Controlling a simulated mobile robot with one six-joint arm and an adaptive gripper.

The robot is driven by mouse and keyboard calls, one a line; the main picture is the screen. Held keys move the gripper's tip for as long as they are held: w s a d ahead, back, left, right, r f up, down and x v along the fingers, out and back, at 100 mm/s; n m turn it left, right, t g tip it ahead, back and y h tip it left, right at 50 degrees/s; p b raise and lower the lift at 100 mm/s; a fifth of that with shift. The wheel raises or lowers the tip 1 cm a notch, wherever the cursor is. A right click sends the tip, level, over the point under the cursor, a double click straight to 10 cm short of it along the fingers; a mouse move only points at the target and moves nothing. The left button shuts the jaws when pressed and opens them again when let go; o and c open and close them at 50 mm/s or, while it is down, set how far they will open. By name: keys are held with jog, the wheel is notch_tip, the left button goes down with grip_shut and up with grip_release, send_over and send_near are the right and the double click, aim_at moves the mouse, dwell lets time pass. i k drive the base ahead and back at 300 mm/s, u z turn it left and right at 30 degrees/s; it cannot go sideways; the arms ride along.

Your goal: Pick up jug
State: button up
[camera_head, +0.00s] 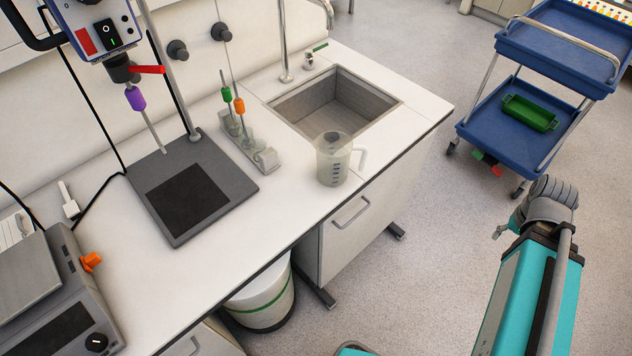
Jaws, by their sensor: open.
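The jug (331,171) is a clear, greyish measuring jug with dark marks on its side. It stands upright on the white bench top, just in front of the sink and close to the bench's front edge. Its handle points right, and its open top faces up. Parts of my teal and grey arm show at the lower right, over the floor and well apart from the jug. I cannot make out my gripper's fingers in this view. Nothing is touching the jug.
A sink (338,104) lies behind the jug. Left of it are a rack (262,158) with orange- and green-handled tools and a stirrer stand (192,192). A blue trolley (545,55) stands at right. A bin (262,300) sits under the bench. Floor between bench and trolley is clear.

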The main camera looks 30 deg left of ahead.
aim_at(334, 148)
jog(key=k, duration=1.8)
jog(key=u, duration=0.85)
jog(key=i, duration=1)
jog(key=z, duration=0.1)
